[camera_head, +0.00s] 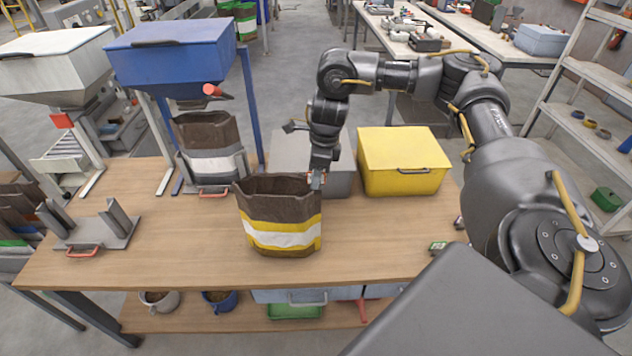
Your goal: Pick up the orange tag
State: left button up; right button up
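I cannot make out a sure orange tag. Small orange-red patches show at the tips of my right gripper (317,179), too small to identify. That gripper points down at the right rim of an open brown bag (280,235) with white and yellow bands, which stands upright on the wooden table (375,240). Whether the fingers are open, or shut on the rim, I cannot tell. An orange-red piece (62,120) shows below the white hopper (50,55) at the left. My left gripper is not in view.
A blue hopper (170,50) with a red knob (211,90) stands over another brown bag (212,140). A yellow box (402,160) and a grey box (342,165) stand behind the gripper. A metal stand (115,232) is at the left. The table's front middle is clear.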

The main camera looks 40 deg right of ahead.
grip_shut()
dwell(0.3)
jog(key=shift+w+r+b, duration=0.1)
jog(key=shift+r+b, duration=0.5)
jog(key=shift+b, duration=0.3)
notch_tip(320, 180, up, 2)
jog(key=shift+a+r, duration=0.15)
jog(key=shift+r, duration=0.1)
jog(key=s+a+r+p, duration=0.1)
jog(key=s+a+r, duration=0.8)
jog(key=r, duration=0.4)
jog(key=shift+s+r+p, duration=0.2)
jog(key=shift+s+p, duration=0.1)
jog(key=shift+s, duration=0.6)
